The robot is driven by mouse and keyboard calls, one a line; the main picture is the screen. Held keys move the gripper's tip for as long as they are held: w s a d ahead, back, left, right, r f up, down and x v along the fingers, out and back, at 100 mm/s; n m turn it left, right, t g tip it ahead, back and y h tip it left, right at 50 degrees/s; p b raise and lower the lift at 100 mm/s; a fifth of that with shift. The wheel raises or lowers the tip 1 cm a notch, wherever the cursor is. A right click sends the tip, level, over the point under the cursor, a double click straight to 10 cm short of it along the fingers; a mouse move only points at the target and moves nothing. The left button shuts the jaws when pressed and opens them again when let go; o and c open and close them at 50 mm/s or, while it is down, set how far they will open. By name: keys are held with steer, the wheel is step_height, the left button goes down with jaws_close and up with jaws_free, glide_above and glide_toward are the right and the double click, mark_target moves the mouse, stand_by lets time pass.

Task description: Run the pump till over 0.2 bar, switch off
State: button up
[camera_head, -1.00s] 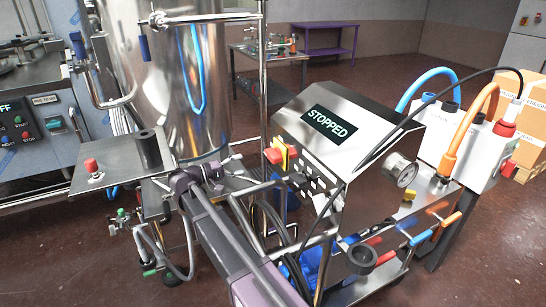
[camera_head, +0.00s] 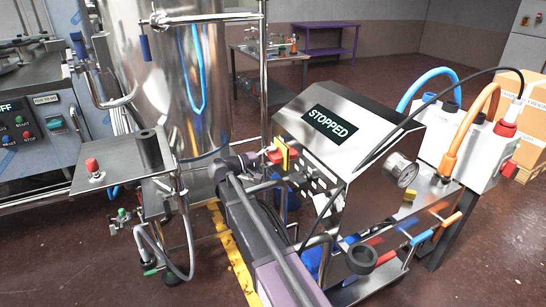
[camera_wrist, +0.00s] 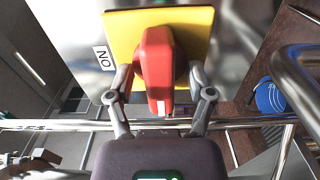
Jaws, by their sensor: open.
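The red rotary switch handle (camera_wrist: 157,65) sits on a yellow plate (camera_wrist: 120,28) with an "ON" label (camera_wrist: 103,59) to its left. My gripper (camera_wrist: 163,88) is open, with one finger on each side of the red handle; I cannot tell whether they touch it. In the head view, my gripper (camera_head: 258,161) is at the left of the red and yellow switch (camera_head: 284,156), partly covering it. The pump cabinet's display (camera_head: 330,122) reads "STOPPED". The round pressure gauge (camera_head: 401,169) is at the cabinet's right; its needle is too small to read.
A steel tank (camera_head: 165,80) stands left of the cabinet. A red push button (camera_head: 92,165) is on a side plate. Steel rails (camera_wrist: 65,125) run close to my gripper. Blue and orange hoses (camera_head: 470,120) arch at the right. Cardboard boxes (camera_head: 535,130) stand behind.

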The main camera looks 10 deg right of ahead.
steer(key=shift+d, duration=0.1)
jaws_close()
